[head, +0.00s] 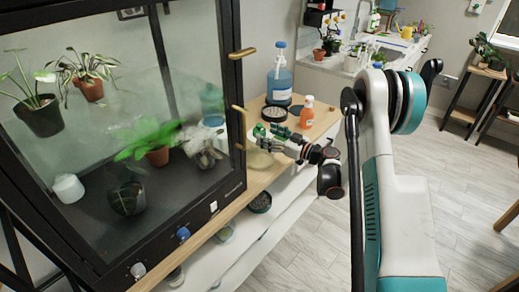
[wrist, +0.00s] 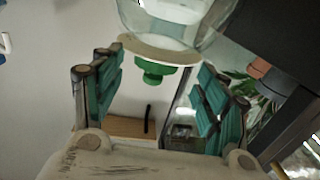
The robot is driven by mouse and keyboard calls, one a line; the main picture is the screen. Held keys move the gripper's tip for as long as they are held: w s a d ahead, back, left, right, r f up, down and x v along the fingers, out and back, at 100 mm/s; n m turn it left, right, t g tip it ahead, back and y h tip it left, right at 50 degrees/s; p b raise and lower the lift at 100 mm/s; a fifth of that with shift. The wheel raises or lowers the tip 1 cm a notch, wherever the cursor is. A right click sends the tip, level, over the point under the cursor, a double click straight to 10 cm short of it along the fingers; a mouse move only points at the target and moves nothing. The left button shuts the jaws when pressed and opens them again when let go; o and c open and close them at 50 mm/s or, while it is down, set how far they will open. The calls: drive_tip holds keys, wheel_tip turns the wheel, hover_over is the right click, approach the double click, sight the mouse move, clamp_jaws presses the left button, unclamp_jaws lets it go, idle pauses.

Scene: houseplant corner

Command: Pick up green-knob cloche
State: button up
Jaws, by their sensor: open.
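The green-knob cloche is a clear glass dome (wrist: 180,18) with a pale disc (wrist: 160,52) and a green knob (wrist: 153,74); it fills the top middle of the wrist view. The knob lies between the two teal fingers of my gripper (wrist: 158,78) in that view, with gaps on both sides. I cannot tell how deep it sits between them. In the head view my gripper (head: 272,138) reaches over the wooden shelf top beside the glass cabinet. The fingers are apart and hold nothing.
The glass cabinet (head: 130,100) with potted plants stands close on the left, its brass handle (head: 239,125) near my gripper. A blue bottle (head: 279,85), an orange bottle (head: 307,112) and a dark round tray (head: 274,113) stand behind.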

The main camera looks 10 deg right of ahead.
sight(260, 129)
drive_tip(key=b+x, duration=0.1)
drive_tip(key=x, duration=0.4)
drive_tip(key=shift+w+d+r+b, duration=0.1)
drive_tip(key=shift+d+r+b, duration=0.15)
drive_tip(key=shift+b, duration=0.15)
clamp_jaws()
